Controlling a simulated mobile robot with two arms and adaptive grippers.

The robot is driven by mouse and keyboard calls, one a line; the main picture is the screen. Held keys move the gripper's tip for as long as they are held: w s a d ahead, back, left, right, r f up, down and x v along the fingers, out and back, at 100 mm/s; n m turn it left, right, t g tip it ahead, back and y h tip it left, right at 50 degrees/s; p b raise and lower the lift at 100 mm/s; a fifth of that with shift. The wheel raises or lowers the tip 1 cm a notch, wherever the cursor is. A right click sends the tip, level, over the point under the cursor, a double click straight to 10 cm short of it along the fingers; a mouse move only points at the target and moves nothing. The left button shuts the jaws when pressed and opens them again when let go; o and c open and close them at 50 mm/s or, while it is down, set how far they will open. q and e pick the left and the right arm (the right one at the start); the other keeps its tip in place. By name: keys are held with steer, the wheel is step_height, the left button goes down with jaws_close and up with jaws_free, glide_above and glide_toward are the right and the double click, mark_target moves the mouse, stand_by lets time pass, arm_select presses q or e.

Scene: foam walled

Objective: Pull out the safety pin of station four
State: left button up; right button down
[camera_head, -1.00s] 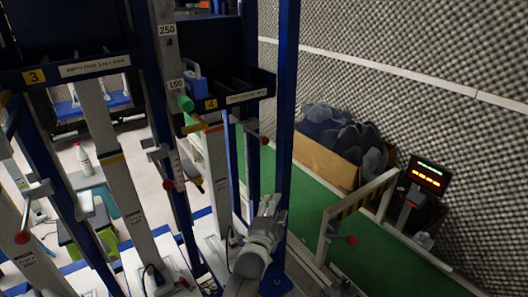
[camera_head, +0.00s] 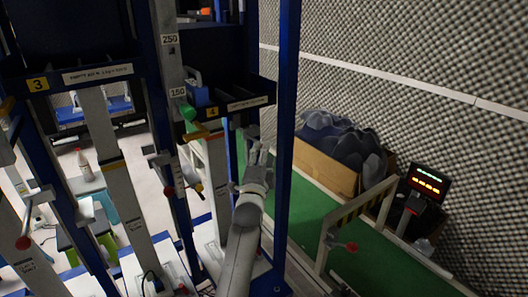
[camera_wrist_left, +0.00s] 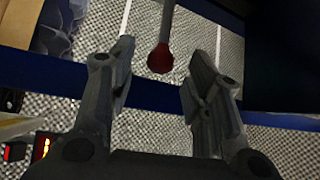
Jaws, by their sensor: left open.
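Station four carries a yellow number 4 plate (camera_head: 212,111) on its dark shelf edge in the head view. My left gripper (camera_head: 259,150) is raised just below that shelf, beside the blue upright. In the left wrist view my left gripper (camera_wrist_left: 160,48) is open, one finger on each side of a rod ending in a red ball (camera_wrist_left: 159,58). The ball appears between the fingertips with gaps on both sides; its depth is unclear. In the head view this red ball is hidden by the gripper. I cannot tell for certain which part is the safety pin. My right gripper is not in view.
A blue upright (camera_head: 287,120) stands close right of my left gripper. Station three (camera_head: 38,84) is at left. Another red-ended lever (camera_head: 168,191) is left of station four. A cardboard box (camera_head: 325,165) and a lit display (camera_head: 428,181) stand at right.

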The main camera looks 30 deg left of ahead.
arm_select(q)
steer(key=shift+x, duration=0.85)
jaws_close()
